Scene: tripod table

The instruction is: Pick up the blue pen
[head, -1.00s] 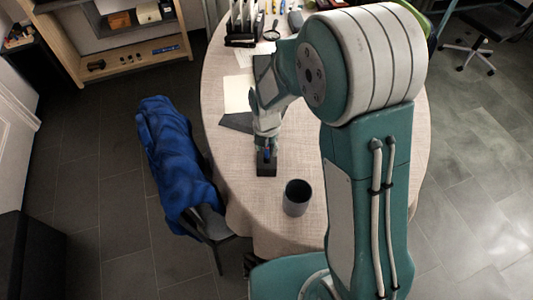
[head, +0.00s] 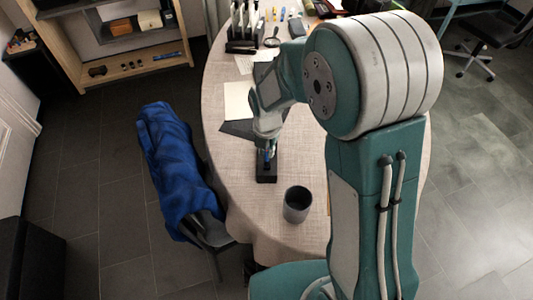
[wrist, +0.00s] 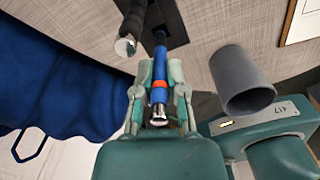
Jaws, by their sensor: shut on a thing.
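The blue pen (wrist: 159,70) has an orange-red band and a silver end. In the wrist view it is between the two fingers of my gripper (wrist: 160,88), which is shut on it. The pen's far end points at the black pen stand (wrist: 176,24); I cannot tell whether it is still inside the stand. In the head view my gripper (head: 267,148) is just above the stand (head: 266,173) on the table. A black pen with a silver end (wrist: 128,32) stands beside the blue one in the wrist view.
A grey cup (head: 297,204) stands on the table (head: 245,195) near the stand; it also shows in the wrist view (wrist: 243,85). Papers (head: 238,98) lie behind the stand. A chair with a blue cloth (head: 180,165) is left of the table.

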